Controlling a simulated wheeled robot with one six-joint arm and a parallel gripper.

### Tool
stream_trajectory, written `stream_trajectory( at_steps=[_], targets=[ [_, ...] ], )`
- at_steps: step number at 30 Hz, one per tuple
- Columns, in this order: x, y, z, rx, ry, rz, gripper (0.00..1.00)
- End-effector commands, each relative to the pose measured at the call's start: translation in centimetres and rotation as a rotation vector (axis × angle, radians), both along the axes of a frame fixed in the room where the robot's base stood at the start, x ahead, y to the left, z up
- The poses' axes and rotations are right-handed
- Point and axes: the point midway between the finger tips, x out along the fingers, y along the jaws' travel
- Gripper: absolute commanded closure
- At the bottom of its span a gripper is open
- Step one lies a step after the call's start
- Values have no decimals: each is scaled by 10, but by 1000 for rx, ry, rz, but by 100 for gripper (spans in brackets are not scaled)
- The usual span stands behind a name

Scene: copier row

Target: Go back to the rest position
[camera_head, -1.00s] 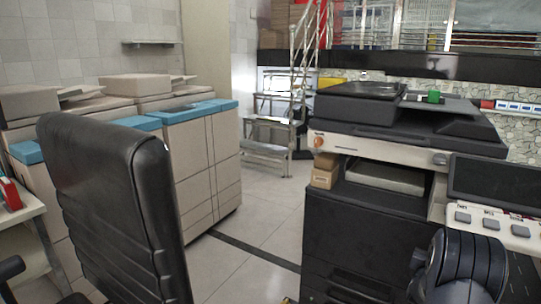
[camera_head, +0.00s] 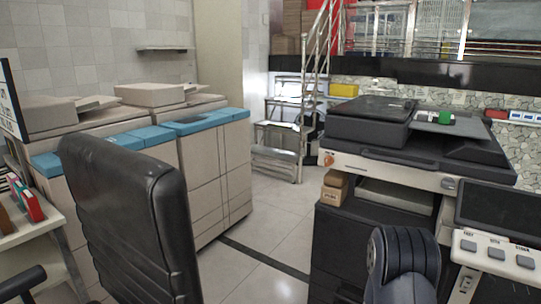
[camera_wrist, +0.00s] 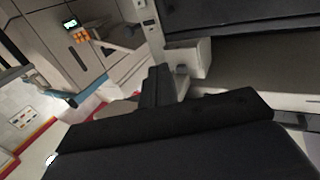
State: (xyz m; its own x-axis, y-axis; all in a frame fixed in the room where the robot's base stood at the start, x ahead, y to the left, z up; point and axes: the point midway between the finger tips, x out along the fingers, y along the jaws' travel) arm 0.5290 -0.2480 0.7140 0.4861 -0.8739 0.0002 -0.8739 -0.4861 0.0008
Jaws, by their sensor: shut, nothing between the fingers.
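My gripper (camera_wrist: 157,88) shows in the wrist view as dark fingers above the broad black body at the bottom. It is shut and empty. In the head view, a black ribbed part of my arm (camera_head: 405,262) stands at the bottom right, in front of the dark copier (camera_head: 420,160) and left of its control panel (camera_head: 495,255). The gripper itself does not show in the head view. In the wrist view the picture is tilted, with a dark panel at the upper right and pale machine sides at the upper left.
A black office chair (camera_head: 135,215) stands at the left front, before beige machines (camera_head: 215,175) with blue tops. Tiled floor (camera_head: 262,215) is free between the rows.

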Motion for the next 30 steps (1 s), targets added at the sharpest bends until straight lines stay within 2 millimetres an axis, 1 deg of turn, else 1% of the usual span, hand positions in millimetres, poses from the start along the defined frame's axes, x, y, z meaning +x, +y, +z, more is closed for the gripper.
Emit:
stream_trajectory(
  at_steps=[1, 3, 10, 21, 27, 30],
  targets=[
    [-2, 9, 1, 0, 1, -9, 100],
    [-6, 19, 2, 0, 1, -29, 100],
    [-18, 50, 1, 0, 1, -98, 100],
    [-32, 100, 1, 0, 0, -203, 100],
    [-37, 118, 0, 0, 0, -228, 100],
    [-39, 122, 0, 0, -1, -229, 100]
  ],
)
